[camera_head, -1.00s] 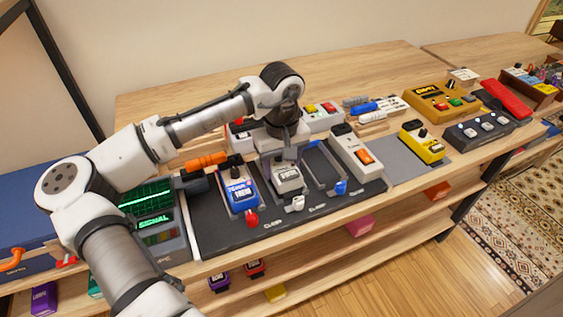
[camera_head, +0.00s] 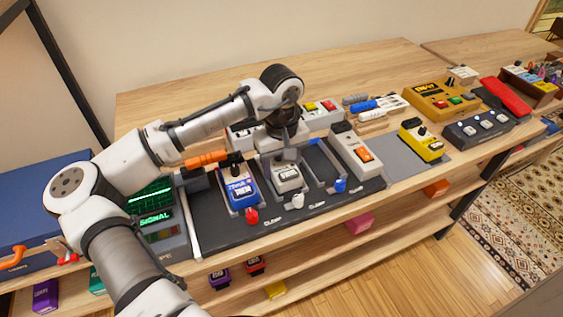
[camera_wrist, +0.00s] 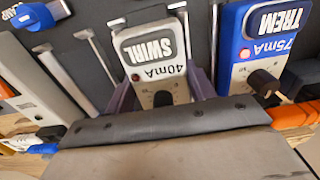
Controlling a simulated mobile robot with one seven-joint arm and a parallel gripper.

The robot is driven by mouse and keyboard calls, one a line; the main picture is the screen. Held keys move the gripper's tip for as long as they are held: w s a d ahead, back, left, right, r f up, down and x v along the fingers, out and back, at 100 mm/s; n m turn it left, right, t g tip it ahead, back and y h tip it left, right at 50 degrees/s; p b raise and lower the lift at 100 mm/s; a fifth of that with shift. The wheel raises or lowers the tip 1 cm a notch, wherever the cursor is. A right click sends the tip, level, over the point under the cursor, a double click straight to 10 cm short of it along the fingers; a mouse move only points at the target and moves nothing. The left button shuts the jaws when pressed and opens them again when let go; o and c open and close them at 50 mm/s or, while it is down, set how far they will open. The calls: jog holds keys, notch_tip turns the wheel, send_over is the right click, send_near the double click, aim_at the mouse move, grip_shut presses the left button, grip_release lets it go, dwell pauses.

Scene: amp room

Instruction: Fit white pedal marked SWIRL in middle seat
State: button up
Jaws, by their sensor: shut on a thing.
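The white pedal marked SWIRL (camera_head: 287,179) sits at the middle seat of the dark board (camera_head: 222,233), between two seat rails. In the wrist view the pedal (camera_wrist: 149,62) shows its SWIRL and 40mA labels and a dark knob. My gripper (camera_head: 284,160) is directly above and is shut on the pedal, its jaws at the pedal's two sides. My gripper's body hides the pedal's far end. Whether the pedal rests fully on the seat floor cannot be told. A white clamp lever (camera_head: 297,201) stands just in front of the middle seat.
A blue TREM pedal (camera_head: 239,190) fills the left seat, with a red lever (camera_head: 251,216) in front. The right seat (camera_head: 322,165) is empty, with a blue lever (camera_head: 340,185). A tall grey pedal with an orange switch (camera_head: 357,149) stands right of it.

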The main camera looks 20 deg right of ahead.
jog(key=shift+s+f, duration=0.25)
jog(key=shift+f, duration=0.25)
dwell(0.4)
jog(key=o, duration=1.4)
jog(key=shift+d, duration=0.1)
jog(key=shift+c, duration=0.2)
jog(key=shift+a, duration=0.25)
jog(key=c, duration=0.4)
jog(key=shift+o, duration=0.6)
jog(key=shift+d, duration=0.1)
jog(key=shift+o, duration=0.2)
jog(key=shift+w+r+p, duration=0.1)
jog(key=shift+r+p, duration=0.6)
jog(key=shift+p, duration=0.25)
jog(key=shift+w+r+p, duration=0.1)
jog(key=shift+r+p, duration=2.7)
jog(key=shift+r, duration=0.2)
